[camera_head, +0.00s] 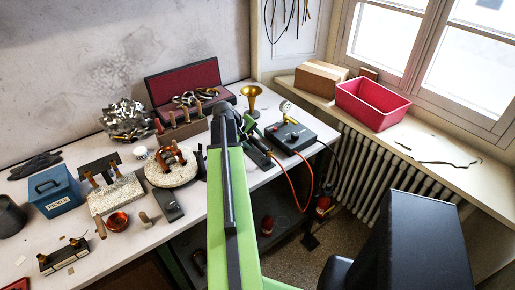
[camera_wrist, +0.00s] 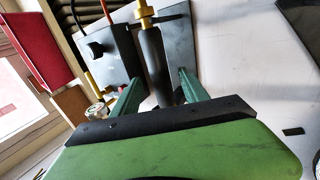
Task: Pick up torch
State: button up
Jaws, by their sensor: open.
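The torch (camera_wrist: 150,50) has a black handle and brass fittings, and lies on a grey plate (camera_wrist: 178,30) in the wrist view. My gripper (camera_wrist: 160,77) is open, with its green fingers on either side of the handle. I cannot tell whether either finger touches it. The lower end of the handle is hidden behind the gripper body. In the head view, my gripper (camera_head: 249,127) is at the bench's right end, and my arm hides part of that spot.
A dark control box (camera_head: 290,136) with a gauge and a red hose (camera_head: 291,185) stands close to the right of my gripper. A brass horn bell (camera_head: 251,99) stands behind it. A radiator (camera_head: 375,165) is beyond the bench.

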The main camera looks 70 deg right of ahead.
jog(key=b+x, duration=0.1)
jog(key=x, duration=0.1)
jog(key=shift+f, duration=0.35)
jog(key=shift+r, duration=0.2)
grip_shut()
jog(key=shift+p, duration=0.3)
